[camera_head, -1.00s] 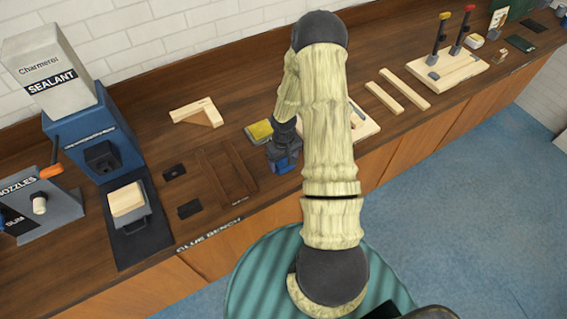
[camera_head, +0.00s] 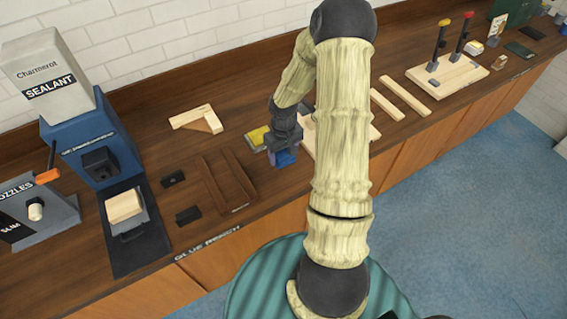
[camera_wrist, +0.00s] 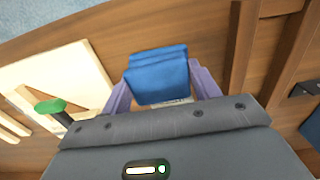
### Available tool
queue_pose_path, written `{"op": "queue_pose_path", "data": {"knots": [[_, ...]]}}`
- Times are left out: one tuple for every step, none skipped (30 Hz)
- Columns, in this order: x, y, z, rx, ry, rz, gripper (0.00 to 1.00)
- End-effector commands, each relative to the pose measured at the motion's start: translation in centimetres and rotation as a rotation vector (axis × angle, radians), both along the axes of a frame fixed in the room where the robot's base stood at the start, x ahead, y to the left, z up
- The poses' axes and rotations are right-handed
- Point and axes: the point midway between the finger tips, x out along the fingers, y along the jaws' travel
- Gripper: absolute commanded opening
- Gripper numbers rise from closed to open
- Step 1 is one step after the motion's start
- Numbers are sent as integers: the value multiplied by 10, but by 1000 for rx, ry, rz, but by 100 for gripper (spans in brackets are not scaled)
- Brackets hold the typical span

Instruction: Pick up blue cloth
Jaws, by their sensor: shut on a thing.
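The blue cloth (camera_wrist: 158,77) is a folded bundle between the two purple fingers of my gripper (camera_wrist: 162,92) in the wrist view. My gripper is shut on it. In the head view the cloth (camera_head: 285,158) shows as a small blue patch under my gripper (camera_head: 283,150), close over the bench between the yellow-topped block and the pale board. I cannot tell whether the cloth still touches the bench.
A yellow-topped block (camera_head: 257,138) lies just left of my gripper. A dark wooden frame jig (camera_head: 228,180) lies further left. A pale board (camera_wrist: 58,88) with a green-handled tool (camera_wrist: 50,106) is beside the cloth. A blue sealant machine (camera_head: 95,150) stands at the left.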

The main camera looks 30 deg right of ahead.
Motion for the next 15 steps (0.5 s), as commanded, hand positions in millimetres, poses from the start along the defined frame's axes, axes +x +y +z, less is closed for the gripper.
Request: {"op": "queue_pose_path", "data": {"knots": [[1,-1,7,-2,-3,-3,39],[1,-1,11,-2,-3,-2,39],[0,-1,15,-1,-1,-2,39],[0,-1,17,-1,-1,-2,39],[0,0,19,-1,-1,-2,39],[0,0,21,-1,-1,-1,39],[0,0,22,0,0,-1,39],[0,0,23,0,1,0,39],[0,0,23,0,1,0,39],[0,0,23,0,1,0,39],[0,0,23,1,1,0,39],[0,0,23,1,1,0,39],[0,0,23,1,1,0,39],[0,0,23,0,1,0,39],[0,0,23,0,1,0,39]]}}
